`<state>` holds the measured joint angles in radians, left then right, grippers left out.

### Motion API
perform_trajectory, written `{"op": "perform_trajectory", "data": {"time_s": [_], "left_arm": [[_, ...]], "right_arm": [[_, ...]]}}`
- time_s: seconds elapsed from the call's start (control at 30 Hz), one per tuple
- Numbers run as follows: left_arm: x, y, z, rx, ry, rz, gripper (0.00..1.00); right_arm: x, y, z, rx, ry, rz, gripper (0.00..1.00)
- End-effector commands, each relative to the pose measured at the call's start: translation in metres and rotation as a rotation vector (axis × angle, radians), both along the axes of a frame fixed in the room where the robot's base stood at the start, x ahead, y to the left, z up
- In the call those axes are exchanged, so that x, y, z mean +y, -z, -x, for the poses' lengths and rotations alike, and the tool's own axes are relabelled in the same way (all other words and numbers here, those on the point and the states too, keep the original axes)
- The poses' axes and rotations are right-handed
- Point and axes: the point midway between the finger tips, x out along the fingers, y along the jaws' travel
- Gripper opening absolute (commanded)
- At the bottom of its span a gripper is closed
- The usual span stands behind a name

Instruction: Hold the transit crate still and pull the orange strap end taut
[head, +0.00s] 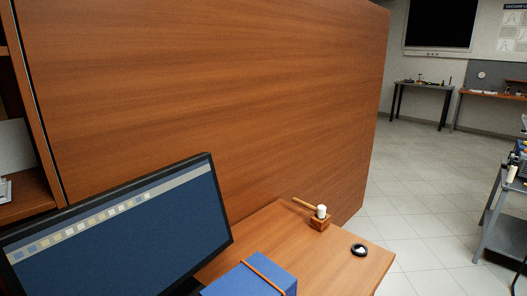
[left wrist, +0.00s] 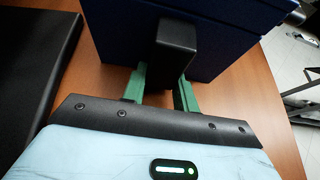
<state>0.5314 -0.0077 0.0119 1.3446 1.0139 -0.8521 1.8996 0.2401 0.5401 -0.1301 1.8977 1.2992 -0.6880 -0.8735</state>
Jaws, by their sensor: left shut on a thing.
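The blue transit crate (head: 250,280) stands on the wooden desk at the bottom of the head view, cut off by the frame edge. An orange strap (head: 262,273) runs across its top; its loose end cannot be seen. In the left wrist view the crate (left wrist: 235,40) shows a dark blue side with a black block-like handle (left wrist: 176,48). My left gripper (left wrist: 160,92), with green fingers, is shut on this handle, one finger on each side. The fingertips are partly hidden behind it. My right gripper is in neither view.
A monitor (head: 120,235) stands left of the crate. A mallet with a white head (head: 321,211) rests on a small wooden block, and a small black round dish (head: 359,250) lies near the desk's right edge. A tall wooden panel (head: 220,90) rises behind. Tiled floor (head: 420,200) is open at right.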

Motion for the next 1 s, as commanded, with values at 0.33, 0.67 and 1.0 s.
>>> {"op": "perform_trajectory", "data": {"time_s": [0.33, 0.67, 1.0], "left_arm": [[0.0018, 0.0038, 0.0025, 0.011, -0.001, -0.005, 0.00], [0.0017, 0.0018, 0.0019, 0.008, 0.000, -0.003, 0.34], [0.0006, -0.0011, 0.0004, 0.002, 0.000, -0.001, 0.76]], "right_arm": [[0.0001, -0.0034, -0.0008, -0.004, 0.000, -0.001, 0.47], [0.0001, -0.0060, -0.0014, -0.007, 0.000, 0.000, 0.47], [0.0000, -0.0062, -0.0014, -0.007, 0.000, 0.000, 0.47]]}}
